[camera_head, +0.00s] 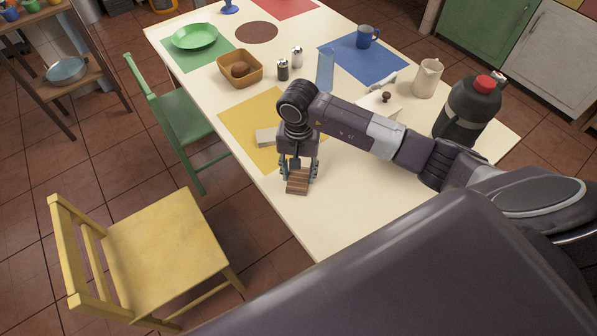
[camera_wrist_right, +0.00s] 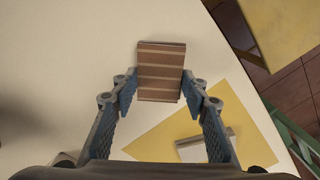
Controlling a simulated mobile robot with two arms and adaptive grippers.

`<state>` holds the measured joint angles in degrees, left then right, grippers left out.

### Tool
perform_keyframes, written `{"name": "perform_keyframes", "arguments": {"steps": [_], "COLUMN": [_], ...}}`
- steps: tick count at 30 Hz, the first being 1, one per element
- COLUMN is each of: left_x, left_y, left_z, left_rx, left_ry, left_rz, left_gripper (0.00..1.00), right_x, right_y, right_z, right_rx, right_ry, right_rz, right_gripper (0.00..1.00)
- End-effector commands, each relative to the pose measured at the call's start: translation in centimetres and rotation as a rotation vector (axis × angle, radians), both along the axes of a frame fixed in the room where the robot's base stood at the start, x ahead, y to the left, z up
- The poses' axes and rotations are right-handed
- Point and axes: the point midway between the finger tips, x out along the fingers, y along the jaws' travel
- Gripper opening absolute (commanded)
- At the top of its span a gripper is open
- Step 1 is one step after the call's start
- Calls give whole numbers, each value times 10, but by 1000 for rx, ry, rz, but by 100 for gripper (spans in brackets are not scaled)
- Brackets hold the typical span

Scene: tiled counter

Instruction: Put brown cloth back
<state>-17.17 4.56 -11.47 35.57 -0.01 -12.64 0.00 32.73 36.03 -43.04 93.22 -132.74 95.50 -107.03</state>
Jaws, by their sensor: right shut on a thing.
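The brown cloth (camera_head: 298,184) is a folded, striped piece at the near left edge of the table. My right gripper (camera_head: 299,174) points down and is shut on it. In the right wrist view the cloth (camera_wrist_right: 161,72) sits between the two blue fingertips of the gripper (camera_wrist_right: 160,88). Whether the cloth touches the table is hard to tell. My left gripper is not in view.
A yellow placemat (camera_head: 240,122) with a pale folded cloth (camera_head: 265,137) lies just beyond the gripper. A basket (camera_head: 240,70), shakers (camera_head: 283,69), a glass (camera_head: 325,68), a pitcher (camera_head: 427,78) and a dark flask (camera_head: 467,108) stand farther back. The near table corner (camera_head: 330,225) is bare.

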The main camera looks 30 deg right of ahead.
Motion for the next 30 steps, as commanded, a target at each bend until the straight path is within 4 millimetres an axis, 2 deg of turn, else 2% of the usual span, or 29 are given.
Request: {"name": "perform_keyframes", "arguments": {"steps": [1, 6, 14, 17, 18, 20, 30], "left_x": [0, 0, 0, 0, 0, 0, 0], "left_y": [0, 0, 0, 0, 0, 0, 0], "left_z": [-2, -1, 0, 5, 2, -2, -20], "left_rx": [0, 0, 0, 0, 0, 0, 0], "left_ry": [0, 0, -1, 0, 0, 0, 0], "left_rz": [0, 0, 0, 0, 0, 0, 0], "left_gripper": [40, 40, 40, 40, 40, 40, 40], "right_x": [0, 0, 0, 0, 1, 2, 2], "right_y": [0, 0, 0, 0, 0, 0, 0], "right_z": [-2, -1, 0, 5, 7, 16, 88], "right_rx": [0, 0, 0, 1, 0, 0, -1], "right_ry": [0, 0, 0, 1, -2, -5, -6], "right_rz": [0, 0, 0, 0, 0, 1, 1], "right_gripper": [42, 59, 59, 59, 59, 59, 59]}}
